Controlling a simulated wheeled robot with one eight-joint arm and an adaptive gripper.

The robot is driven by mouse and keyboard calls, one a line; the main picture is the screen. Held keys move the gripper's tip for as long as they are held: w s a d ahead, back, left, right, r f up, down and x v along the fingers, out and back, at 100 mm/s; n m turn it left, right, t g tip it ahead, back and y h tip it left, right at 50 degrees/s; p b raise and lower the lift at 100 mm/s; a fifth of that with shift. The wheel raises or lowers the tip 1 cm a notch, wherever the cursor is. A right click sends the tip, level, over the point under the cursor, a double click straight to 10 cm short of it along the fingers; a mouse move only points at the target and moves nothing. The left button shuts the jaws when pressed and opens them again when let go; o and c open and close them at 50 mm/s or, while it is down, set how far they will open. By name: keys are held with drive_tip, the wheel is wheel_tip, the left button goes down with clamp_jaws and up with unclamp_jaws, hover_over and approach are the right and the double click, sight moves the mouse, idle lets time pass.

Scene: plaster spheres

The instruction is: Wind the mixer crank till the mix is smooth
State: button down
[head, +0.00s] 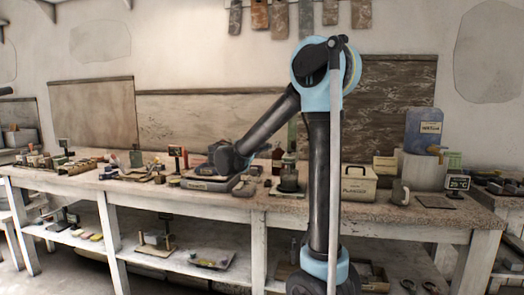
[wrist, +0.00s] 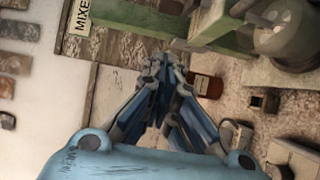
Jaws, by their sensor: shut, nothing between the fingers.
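In the wrist view, my gripper (wrist: 158,65) is shut and empty, its blue fingers drawn together. It points at the lower edge of a green frame, with a "MIXE..." label plate (wrist: 84,16) at the top left. The frame, which looks like the mixer (wrist: 215,25), carries a rounded greyish metal part (wrist: 285,32) at the top right. I cannot make out the crank or the mix. In the head view, a green post over a dark pot (head: 288,178) looks like the mixer, partly behind my arm. The fingers are not clear there.
A red-brown labelled bottle (wrist: 207,85) is close right of the fingertips. Small items crowd the left side.

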sight(292, 147)
drive_tip(key=shift+w+d, duration=0.65)
drive_tip(key=shift+d, duration=0.85)
drive_tip(key=shift+w+d, duration=0.65)
drive_tip(key=shift+d, duration=0.8)
drive_tip(key=shift+w+d, duration=0.65)
drive_tip(key=shift+d, duration=0.85)
drive_tip(key=shift+d+g+h, duration=0.15)
drive_tip(key=shift+g+h, duration=0.15)
